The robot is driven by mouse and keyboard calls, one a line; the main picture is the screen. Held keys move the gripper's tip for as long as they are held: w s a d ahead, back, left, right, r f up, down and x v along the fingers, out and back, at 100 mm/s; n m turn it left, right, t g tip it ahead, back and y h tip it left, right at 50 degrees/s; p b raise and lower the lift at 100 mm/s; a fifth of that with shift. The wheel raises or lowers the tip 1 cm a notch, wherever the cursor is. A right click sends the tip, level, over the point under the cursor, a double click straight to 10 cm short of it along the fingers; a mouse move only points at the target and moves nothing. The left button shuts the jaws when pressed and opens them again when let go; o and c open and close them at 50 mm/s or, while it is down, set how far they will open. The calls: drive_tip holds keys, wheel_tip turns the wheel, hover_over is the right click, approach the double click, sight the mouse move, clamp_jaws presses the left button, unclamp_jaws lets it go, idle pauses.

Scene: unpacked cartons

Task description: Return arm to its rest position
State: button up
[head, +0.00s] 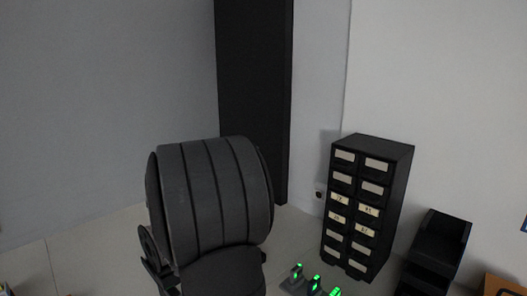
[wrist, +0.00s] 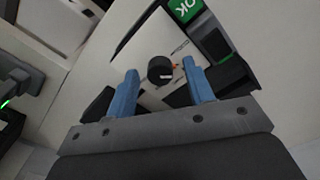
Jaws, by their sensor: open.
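My gripper (wrist: 160,67) shows only in the wrist view, as two blue fingers on a grey mount. The fingers are spread apart with a clear gap, and nothing is clamped between them. A small black round thing (wrist: 159,69) shows in the gap. I cannot tell how far beyond the fingertips it lies. Behind it is a pale panel or sheet (wrist: 142,49) with small dark print. No gripper is visible in the head view.
In the head view, a dark ribbed chair-like shape (head: 213,195) fills the lower middle. A black drawer cabinet (head: 394,205) and stacked black bins (head: 441,236) stand right. Green-lit devices (head: 316,282) sit at the bottom. The wrist view shows a green OK sign (wrist: 186,9).

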drive_tip(key=m, duration=0.5)
idle(0.4)
idle(1.3)
